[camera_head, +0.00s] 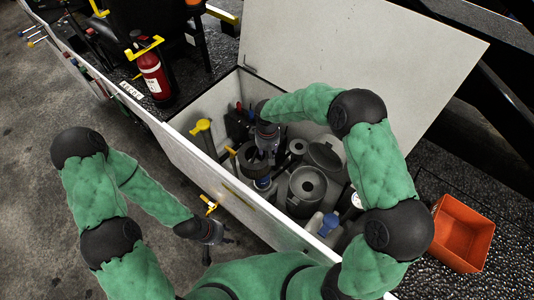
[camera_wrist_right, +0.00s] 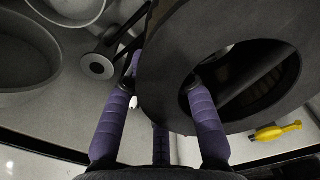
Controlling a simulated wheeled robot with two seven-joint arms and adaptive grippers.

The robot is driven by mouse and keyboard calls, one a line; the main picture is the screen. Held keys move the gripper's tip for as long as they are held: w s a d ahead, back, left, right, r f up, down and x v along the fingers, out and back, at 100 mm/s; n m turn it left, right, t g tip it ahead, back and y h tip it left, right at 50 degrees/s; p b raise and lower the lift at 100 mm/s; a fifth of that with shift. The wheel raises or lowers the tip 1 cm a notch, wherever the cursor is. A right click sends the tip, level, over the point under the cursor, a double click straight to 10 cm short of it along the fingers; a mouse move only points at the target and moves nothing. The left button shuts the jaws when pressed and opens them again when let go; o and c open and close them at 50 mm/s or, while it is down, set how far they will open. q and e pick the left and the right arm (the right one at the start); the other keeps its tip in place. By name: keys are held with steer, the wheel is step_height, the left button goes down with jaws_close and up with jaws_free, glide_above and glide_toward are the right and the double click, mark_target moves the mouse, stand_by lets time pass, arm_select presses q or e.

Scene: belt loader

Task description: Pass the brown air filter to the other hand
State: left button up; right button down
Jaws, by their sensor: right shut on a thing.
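The air filter (camera_head: 247,163) is a dark ring-shaped cylinder in the open white bin; its colour reads as dark grey-brown. In the right wrist view the filter (camera_wrist_right: 172,72) fills the upper middle, with its round hole facing the camera. My right gripper (camera_head: 268,155) reaches down into the bin and is shut on the filter's wall. In the wrist view one purple finger of the right gripper (camera_wrist_right: 160,88) enters the hole and another lies outside the rim. My left gripper (camera_head: 217,246) is outside the bin, low in front of its wall, with fingers spread and empty.
The bin (camera_head: 183,158) has a raised white lid (camera_head: 365,60). Several grey cylinders (camera_head: 307,186) and a yellow-topped item (camera_head: 201,127) crowd it. A red fire extinguisher (camera_head: 153,76) stands behind left. An orange box (camera_head: 462,232) sits at right. Floor at left is clear.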

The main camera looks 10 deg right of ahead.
step_height(320, 180, up, 40)
steer(key=s+a+f+n, duration=0.1)
steer(key=a+f, duration=0.2)
steer(key=f, duration=0.8)
steer(key=s+a+f+n, duration=0.1)
steer(key=a+f, duration=0.2)
steer(key=f, duration=0.9)
steer(key=w+a+f+n, duration=0.3)
steer(key=w+f+n, duration=0.1)
steer(key=f+n, duration=0.1)
steer(key=s+d+r+m, duration=0.6)
steer(key=s+r+m, duration=0.15)
steer(key=r, duration=0.35)
steer(key=w+a+m, duration=0.5)
steer(key=w+a, duration=0.3)
steer(key=w, duration=0.2)
steer(key=s+d+f+n, duration=0.1)
steer(key=d+f+n, duration=0.1)
steer(key=f+n, duration=0.3)
steer(key=s+d+f+n, duration=0.2)
steer(key=f+n, duration=0.4)
steer(key=n, duration=0.6)
steer(key=shift+s+d+f, duration=0.2)
steer(key=shift+d+f, duration=0.05)
steer(key=shift+f, duration=0.05)
steer(key=shift+d, duration=0.1)
